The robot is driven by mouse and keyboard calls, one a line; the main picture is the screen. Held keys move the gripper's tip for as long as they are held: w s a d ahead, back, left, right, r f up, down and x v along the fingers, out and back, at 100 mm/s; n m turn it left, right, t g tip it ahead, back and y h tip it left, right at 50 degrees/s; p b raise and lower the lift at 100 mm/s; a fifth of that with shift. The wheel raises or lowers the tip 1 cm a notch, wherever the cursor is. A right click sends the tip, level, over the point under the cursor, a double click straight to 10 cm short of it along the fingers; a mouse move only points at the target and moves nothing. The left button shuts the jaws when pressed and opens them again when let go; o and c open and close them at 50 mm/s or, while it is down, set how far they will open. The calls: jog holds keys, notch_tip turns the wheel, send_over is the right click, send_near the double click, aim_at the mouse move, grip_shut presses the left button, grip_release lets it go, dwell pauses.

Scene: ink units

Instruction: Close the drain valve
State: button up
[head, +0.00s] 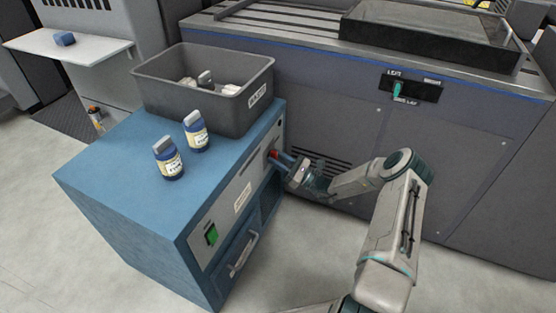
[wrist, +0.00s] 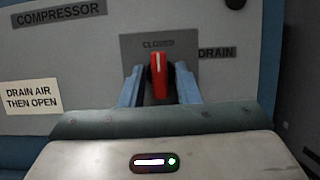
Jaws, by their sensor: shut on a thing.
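The drain valve has a red handle (wrist: 158,78) with a white line on it, on a grey plate marked CLOSED above it and DRAIN to the right. The handle stands upright, its white line pointing up toward the word CLOSED. My gripper (wrist: 160,88) is shut on the handle, a blue finger on each side. In the head view my gripper (head: 281,160) reaches the front panel of the blue compressor cabinet (head: 110,190) from the right; only a bit of the red handle (head: 272,154) shows there.
A large grey machine (head: 450,160) stands behind my arm. The floor at lower right is clear.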

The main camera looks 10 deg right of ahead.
dwell(0.3)
jog(key=o, duration=0.7)
jog(key=shift+a, duration=0.1)
jog(key=shift+c, duration=0.2)
jog(key=p+v, duration=0.2)
jog(key=v, duration=1.1)
jog(key=shift+s+d+f, duration=0.15)
jog(key=shift+d+f, duration=0.05)
jog(key=shift+d, duration=0.1)
